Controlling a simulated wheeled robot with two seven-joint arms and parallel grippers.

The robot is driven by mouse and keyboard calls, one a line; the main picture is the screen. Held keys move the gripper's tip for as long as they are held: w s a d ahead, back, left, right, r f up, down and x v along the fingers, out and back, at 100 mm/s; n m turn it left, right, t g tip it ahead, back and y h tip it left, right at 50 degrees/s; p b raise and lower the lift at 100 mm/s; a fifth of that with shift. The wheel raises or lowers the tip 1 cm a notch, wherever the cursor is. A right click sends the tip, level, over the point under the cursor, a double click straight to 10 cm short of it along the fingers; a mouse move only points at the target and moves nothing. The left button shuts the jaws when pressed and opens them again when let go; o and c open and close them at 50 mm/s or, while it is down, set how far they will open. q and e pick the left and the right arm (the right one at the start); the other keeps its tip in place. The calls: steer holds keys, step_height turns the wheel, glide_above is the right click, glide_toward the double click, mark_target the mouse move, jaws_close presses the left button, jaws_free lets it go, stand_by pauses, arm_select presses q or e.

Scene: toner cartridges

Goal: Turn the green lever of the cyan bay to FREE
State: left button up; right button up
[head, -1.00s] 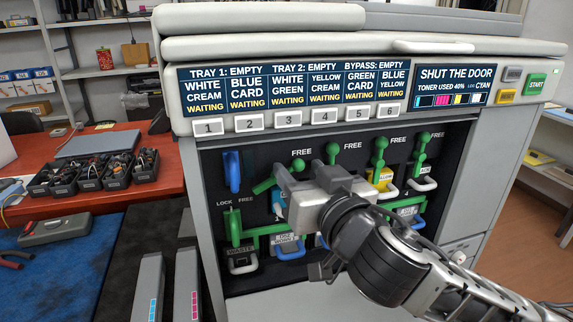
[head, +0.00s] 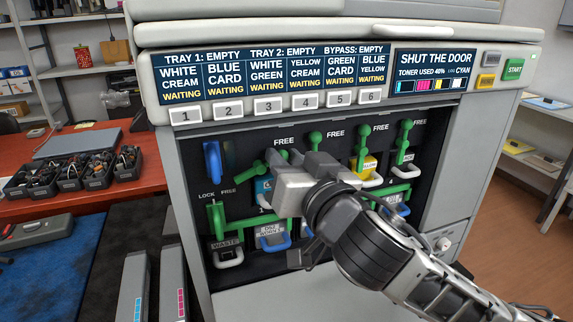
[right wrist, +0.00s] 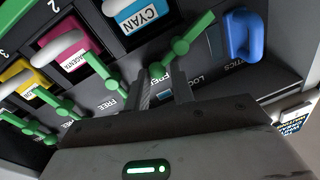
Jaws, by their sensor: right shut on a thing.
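The cyan bay's green lever (head: 257,172) is tilted in the head view, its lower end pointing down and left. In the right wrist view the same lever (right wrist: 182,46) runs slantwise from beside the cyan cartridge (right wrist: 143,17) to my fingers. My right gripper (right wrist: 163,82) is shut on the lever's end, close to the FREE lettering. In the head view my right gripper (head: 292,160) covers part of the cyan bay, whose cartridge (head: 263,188) shows only in part. My left gripper is not in view.
The other green levers (head: 362,137) stand upright beside FREE labels on the right. A waste handle (head: 229,257) sticks out low. Loose cartridges (head: 133,290) stand at front left.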

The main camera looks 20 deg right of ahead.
arm_select(q)
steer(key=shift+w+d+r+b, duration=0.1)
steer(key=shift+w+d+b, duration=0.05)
steer(key=shift+b, duration=0.15)
arm_select(e)
steer(key=shift+a+f+m, duration=0.1)
steer(key=shift+f+m, duration=0.75)
steer(key=shift+m, duration=0.25)
steer(key=o, duration=1.1)
steer(key=shift+c, duration=0.2)
steer(key=shift+r, duration=0.1)
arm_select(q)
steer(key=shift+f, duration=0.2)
arm_select(e)
steer(key=shift+s, duration=0.1)
